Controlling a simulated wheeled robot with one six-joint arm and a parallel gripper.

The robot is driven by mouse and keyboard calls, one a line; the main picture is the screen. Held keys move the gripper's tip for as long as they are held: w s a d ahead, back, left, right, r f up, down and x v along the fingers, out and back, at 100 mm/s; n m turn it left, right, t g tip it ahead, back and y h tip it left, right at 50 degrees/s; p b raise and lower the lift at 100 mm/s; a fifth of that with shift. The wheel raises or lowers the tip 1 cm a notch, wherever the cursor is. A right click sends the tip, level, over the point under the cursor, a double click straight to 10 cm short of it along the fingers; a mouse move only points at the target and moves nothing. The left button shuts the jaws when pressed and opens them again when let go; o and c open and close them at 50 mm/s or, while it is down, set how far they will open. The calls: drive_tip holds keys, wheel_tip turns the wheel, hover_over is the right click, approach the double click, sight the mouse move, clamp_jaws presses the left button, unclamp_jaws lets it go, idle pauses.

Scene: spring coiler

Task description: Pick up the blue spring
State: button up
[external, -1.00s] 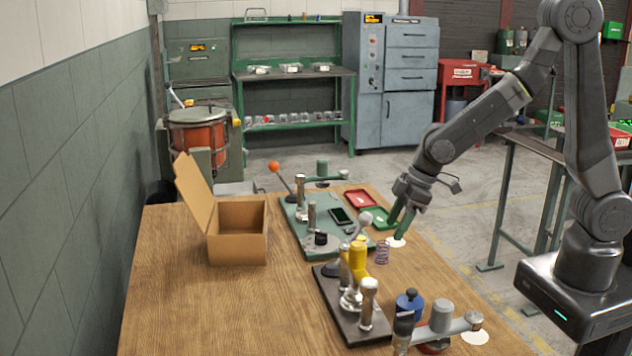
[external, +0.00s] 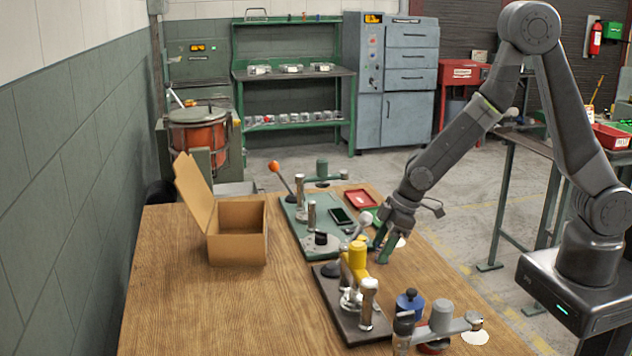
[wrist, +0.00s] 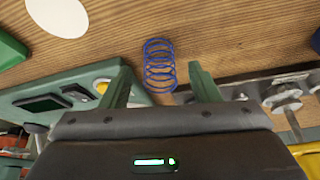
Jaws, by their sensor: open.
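The blue spring (wrist: 160,64) is an open wire coil on the wooden table (wrist: 235,25), shown in the wrist view. My gripper (wrist: 160,78) has two green fingers, spread apart and empty. In the wrist view the near end of the spring shows between the fingertips, with a finger to each side and no clear contact. In the external view my gripper (external: 382,256) is low over the table's right side, and the fingers hide the spring there.
A green-based coiling fixture (external: 312,240) stands left of my gripper, and a dark-based one with a yellow part (external: 357,258) stands just in front. Red (external: 361,198) and green trays lie behind. An open cardboard box (external: 238,248) stands at left, with bare table around it.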

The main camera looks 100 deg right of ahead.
drive_tip(key=c, duration=1.1)
drive_tip(key=shift+o, duration=0.2)
drive_tip(key=shift+r, duration=0.1)
